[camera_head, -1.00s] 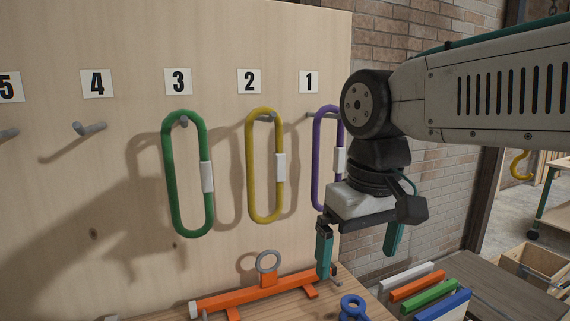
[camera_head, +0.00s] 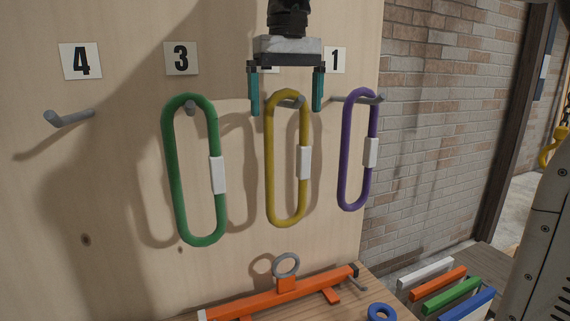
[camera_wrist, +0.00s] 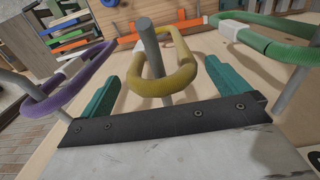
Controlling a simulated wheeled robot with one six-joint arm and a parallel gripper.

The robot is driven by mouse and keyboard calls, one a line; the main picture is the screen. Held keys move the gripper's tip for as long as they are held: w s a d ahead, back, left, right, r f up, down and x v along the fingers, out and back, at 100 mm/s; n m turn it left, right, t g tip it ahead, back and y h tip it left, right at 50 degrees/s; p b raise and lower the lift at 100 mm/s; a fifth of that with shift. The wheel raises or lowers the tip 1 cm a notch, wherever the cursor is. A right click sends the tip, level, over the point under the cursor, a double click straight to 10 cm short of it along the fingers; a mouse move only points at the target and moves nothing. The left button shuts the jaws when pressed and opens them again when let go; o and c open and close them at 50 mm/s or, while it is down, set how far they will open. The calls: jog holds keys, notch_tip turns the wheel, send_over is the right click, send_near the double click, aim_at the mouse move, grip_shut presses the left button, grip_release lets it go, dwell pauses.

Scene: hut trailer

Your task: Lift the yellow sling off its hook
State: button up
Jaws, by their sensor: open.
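The yellow sling (camera_head: 271,165) is a long closed loop with a white sleeve. It hangs from a grey hook (camera_head: 291,101) on the wooden board, below the number 2 card that my gripper mostly hides. My gripper (camera_head: 286,110) points down, open, with its teal fingers on either side of the sling's top. In the wrist view the sling's top bend (camera_wrist: 165,88) lies between the open fingers of my gripper (camera_wrist: 166,84), apart from both. The hook post (camera_wrist: 152,55) passes through the loop.
A green sling (camera_head: 172,170) hangs to the left under number 3 and a purple sling (camera_head: 344,160) close on the right, near the right finger. An empty hook (camera_head: 68,117) is under number 4. Below stand an orange beam (camera_head: 285,295) with a grey ring and coloured slats (camera_head: 450,295).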

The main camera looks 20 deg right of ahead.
notch_tip(320, 180, down, 4)
jog(key=shift+r, duration=0.25)
jog(key=shift+c, duration=0.3)
jog(key=c, duration=1.3)
jog(key=shift+r, duration=0.1)
